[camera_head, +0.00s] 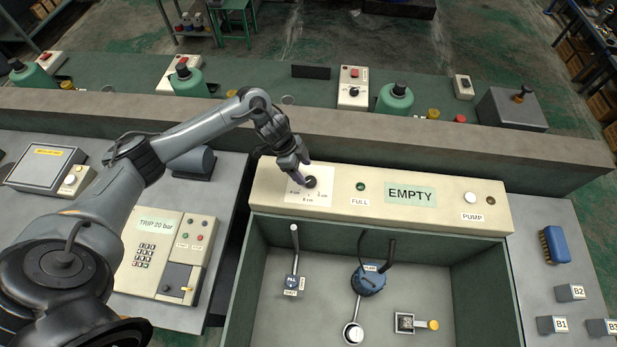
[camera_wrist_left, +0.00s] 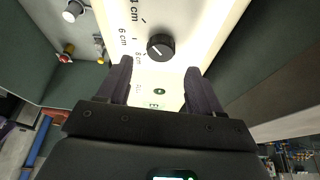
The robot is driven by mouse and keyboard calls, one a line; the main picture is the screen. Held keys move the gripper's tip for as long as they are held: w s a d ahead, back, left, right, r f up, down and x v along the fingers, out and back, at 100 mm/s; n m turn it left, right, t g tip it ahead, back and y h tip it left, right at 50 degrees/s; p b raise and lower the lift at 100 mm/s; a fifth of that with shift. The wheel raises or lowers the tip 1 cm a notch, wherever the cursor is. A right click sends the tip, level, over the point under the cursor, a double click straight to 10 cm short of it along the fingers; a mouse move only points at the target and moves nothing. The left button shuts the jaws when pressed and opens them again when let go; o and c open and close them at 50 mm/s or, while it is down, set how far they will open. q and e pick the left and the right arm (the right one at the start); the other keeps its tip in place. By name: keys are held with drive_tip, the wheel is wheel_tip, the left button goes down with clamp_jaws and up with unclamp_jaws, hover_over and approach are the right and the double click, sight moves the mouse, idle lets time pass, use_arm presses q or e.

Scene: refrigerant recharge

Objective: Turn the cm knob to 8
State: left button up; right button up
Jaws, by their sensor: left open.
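The cm knob (camera_head: 310,182) is a small black round knob on a white dial plate at the left end of the cream panel. Small cm labels surround it. In the left wrist view the knob (camera_wrist_left: 160,47) carries a short white pointer line; the 6 cm and 8 cm labels lie to its left. Exactly which label the line points at is hard to tell. My left gripper (camera_head: 297,168) is at the knob, partly covering the dial in the head view. In the wrist view its fingers (camera_wrist_left: 158,73) are apart, with the knob beyond the tips and nothing between them. My right gripper is not in view.
The cream panel (camera_head: 440,213) also bears a green EMPTY display (camera_head: 411,194), a FULL lamp (camera_head: 360,186) and a white PUMP button (camera_head: 470,197). Below it is an open bay with valves. A keypad unit (camera_head: 160,255) stands at the left, and a raised ledge (camera_head: 400,144) runs behind.

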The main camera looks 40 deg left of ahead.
sight(310, 180)
use_arm(q)
drive_tip(key=shift+x, duration=2.7)
